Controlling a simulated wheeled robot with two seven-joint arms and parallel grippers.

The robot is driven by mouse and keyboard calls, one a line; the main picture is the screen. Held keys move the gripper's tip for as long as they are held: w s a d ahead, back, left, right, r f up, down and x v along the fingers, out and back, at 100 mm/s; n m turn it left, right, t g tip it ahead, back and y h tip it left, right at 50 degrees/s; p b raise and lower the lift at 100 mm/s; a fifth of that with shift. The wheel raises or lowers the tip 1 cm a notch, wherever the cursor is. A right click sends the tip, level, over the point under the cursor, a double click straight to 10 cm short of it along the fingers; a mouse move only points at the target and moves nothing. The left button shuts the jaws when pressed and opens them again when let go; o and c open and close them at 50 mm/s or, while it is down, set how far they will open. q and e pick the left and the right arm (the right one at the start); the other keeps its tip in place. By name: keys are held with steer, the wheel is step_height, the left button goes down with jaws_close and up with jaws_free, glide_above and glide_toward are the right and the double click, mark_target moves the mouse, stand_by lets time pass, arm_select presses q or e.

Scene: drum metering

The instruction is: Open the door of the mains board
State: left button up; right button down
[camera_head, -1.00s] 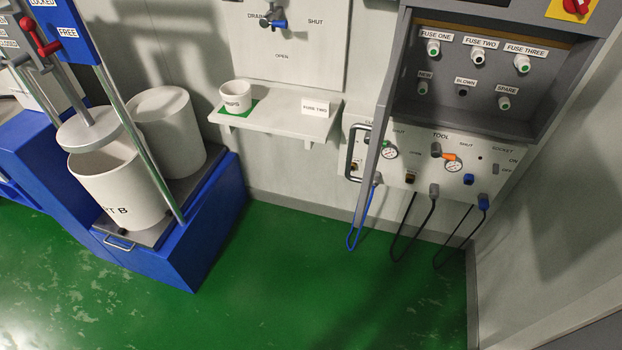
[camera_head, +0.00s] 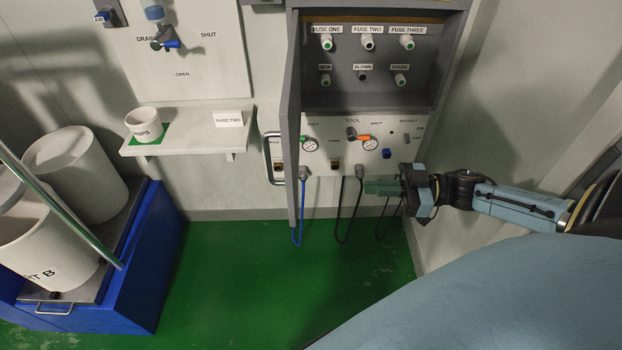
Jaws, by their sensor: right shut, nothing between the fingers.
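The mains board (camera_head: 383,70) is a dark grey box on the wall with two rows of labelled fuses inside. Its door (camera_head: 291,115) stands open, swung out toward me and seen nearly edge-on at the board's left side. The door's handle (camera_head: 267,158) sticks out on the door's left. My right gripper (camera_head: 368,187) is shut and empty, below and right of the door, in front of the hanging hoses under the tool panel. It appears apart from the door. My left gripper is out of view.
The tool panel (camera_head: 405,128) with gauges and hoses is below the board. A shelf (camera_head: 190,142) with a white cup (camera_head: 144,124) is left. A blue drum stand (camera_head: 150,262) is at lower left. Green floor (camera_head: 240,285) is clear between.

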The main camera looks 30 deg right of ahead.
steer(key=s+a+r+p+x, duration=0.1)
steer(key=x, duration=1.3)
steer(key=shift+r+n+g+y, duration=0.25)
steer(key=shift+n+g+y, duration=0.05)
steer(key=shift+g+y, duration=0.1)
steer(key=shift+a, duration=0.15)
